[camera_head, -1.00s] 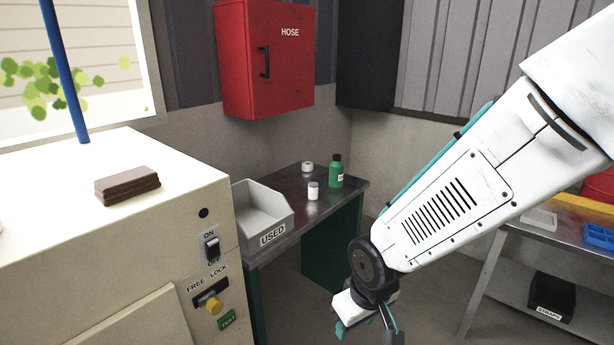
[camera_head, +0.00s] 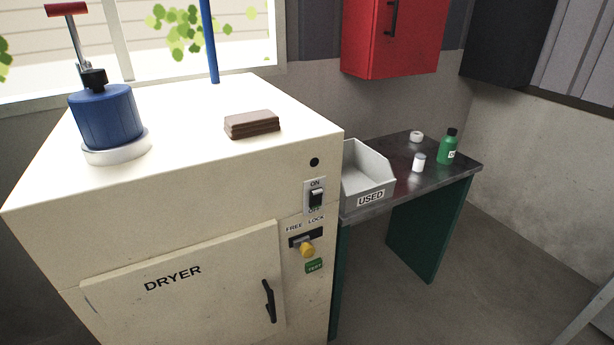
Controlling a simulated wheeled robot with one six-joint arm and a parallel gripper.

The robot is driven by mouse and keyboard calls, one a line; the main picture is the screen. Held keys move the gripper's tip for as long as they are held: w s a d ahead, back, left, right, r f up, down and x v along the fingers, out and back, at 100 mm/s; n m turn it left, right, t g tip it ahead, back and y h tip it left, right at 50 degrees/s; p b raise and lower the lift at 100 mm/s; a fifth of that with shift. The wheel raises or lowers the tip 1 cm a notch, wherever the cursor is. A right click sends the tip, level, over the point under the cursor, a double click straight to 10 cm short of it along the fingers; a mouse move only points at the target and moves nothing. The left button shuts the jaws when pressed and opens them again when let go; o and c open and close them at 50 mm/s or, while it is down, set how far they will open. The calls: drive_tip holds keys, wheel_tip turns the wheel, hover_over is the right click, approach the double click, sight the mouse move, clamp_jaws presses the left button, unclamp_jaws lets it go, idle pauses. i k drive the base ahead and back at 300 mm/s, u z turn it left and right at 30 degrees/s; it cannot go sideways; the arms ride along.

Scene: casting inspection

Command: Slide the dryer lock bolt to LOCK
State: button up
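The dryer (camera_head: 190,225) is a cream cabinet at the left and centre, its front marked DRYER. On the right of its front is the lock bolt, with a round yellow knob (camera_head: 307,250) sticking out below a dark slot plate (camera_head: 293,240). The words FREE, on the left, and LOCK, on the right, are above the plate. The knob sits near the middle below these words; I cannot tell exactly where along the slot the bolt stands. My gripper is out of view.
Above the bolt is an ON/OFF switch (camera_head: 316,198); below it is a green TEST label (camera_head: 314,266). The dryer door has a black handle (camera_head: 269,301). A dark side table (camera_head: 430,185) with a grey USED bin (camera_head: 378,184) stands right of the dryer. Floor beyond is clear.

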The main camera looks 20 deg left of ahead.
sight(306, 249)
drive_tip(key=u, duration=1.6)
